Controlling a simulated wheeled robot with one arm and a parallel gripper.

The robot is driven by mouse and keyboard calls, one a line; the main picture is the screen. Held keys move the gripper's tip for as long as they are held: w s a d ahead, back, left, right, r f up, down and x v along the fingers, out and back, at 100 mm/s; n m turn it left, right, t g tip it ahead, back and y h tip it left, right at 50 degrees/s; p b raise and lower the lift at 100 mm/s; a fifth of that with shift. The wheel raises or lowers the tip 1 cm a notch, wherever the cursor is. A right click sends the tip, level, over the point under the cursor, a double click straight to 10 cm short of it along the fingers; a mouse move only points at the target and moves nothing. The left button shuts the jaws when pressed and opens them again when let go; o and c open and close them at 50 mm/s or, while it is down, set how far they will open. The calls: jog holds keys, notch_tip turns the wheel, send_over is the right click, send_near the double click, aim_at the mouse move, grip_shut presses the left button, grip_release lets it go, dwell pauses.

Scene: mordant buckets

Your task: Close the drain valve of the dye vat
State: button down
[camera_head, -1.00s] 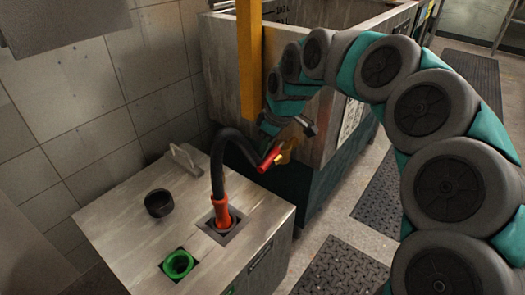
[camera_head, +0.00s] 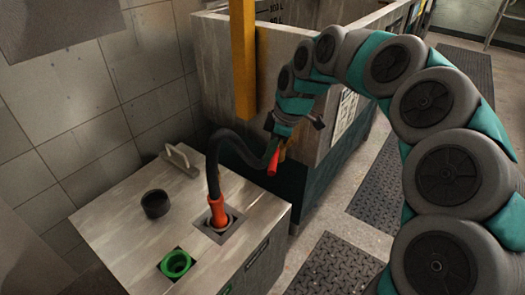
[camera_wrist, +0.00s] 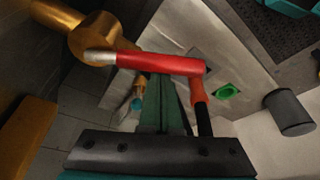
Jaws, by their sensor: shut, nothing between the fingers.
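The drain valve has a brass body (camera_wrist: 95,38) and a red lever (camera_wrist: 158,63) with a silver root; in the wrist view the lever lies across the picture. In the head view the lever (camera_head: 272,164) shows short, low on the side of the dye vat (camera_head: 222,60). My gripper (camera_wrist: 161,85) is shut and empty, its green fingers reaching up to the lever and partly hidden by it; I cannot tell whether they touch. In the head view my gripper (camera_head: 275,143) is at the lever, in front of the vat wall, with the valve body mostly hidden.
A steel box (camera_head: 118,222) stands in front of the vat, with an orange coupling (camera_head: 218,211), a green socket (camera_head: 176,263), a black cup (camera_head: 155,203) and a handle (camera_head: 182,160). A black hose (camera_head: 213,165) arches towards the valve. A yellow post (camera_head: 243,60) stands close by.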

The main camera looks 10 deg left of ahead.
jog(key=w+d+n+g, duration=0.1)
jog(key=w+d+n, duration=0.1)
jog(key=d+n, duration=0.2)
jog(key=shift+d+n+h, duration=0.3)
jog(key=shift+d+n, duration=0.1)
jog(key=shift+d, duration=0.75)
